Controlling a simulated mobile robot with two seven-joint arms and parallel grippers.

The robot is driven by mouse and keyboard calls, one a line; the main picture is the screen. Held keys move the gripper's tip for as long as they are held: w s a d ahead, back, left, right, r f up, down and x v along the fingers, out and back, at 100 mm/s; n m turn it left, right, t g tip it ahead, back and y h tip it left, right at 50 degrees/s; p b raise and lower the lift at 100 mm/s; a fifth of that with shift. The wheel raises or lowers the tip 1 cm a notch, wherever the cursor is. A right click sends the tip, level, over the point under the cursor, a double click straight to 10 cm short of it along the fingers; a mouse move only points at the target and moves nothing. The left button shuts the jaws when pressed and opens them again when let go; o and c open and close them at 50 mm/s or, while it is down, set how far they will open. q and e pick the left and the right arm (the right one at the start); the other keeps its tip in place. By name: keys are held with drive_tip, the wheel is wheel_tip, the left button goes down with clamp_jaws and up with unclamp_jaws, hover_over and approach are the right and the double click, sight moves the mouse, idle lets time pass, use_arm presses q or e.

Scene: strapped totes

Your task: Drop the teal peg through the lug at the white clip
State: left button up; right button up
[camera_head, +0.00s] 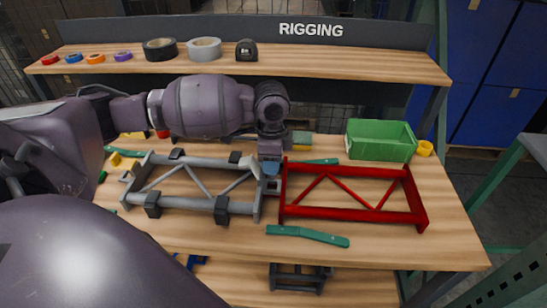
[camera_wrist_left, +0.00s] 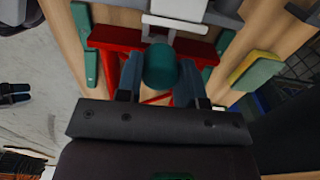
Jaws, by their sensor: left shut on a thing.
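The teal peg (camera_wrist_left: 160,66) is between the fingers of my left gripper (camera_wrist_left: 160,85), its rounded end showing in the left wrist view. In the head view this gripper (camera_head: 271,176) points down at the junction of the grey frame (camera_head: 188,204) and the red frame (camera_head: 350,214), and hides the peg there. The white clip (camera_wrist_left: 176,23) shows just beyond the peg in the left wrist view, beside the red frame's end bar (camera_wrist_left: 108,38). I cannot make out the lug's hole or whether the peg has entered it. My right gripper is not in view.
Teal straps lie in front of the red frame (camera_head: 308,236) and behind it (camera_head: 318,161). A green bin (camera_head: 380,141) and yellow cup (camera_head: 425,148) stand at the back right. Tape rolls (camera_head: 204,49) sit on the rear shelf. Dark clamps (camera_head: 221,210) grip the grey frame.

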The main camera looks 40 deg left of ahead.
sight(272, 177)
use_arm(q)
drive_tip(key=shift+f+b, duration=0.5)
drive_tip(key=shift+f, duration=1.95)
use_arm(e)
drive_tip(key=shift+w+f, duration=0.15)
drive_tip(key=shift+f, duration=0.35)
use_arm(q)
drive_tip(key=o, duration=1)
drive_tip(key=shift+o, duration=0.2)
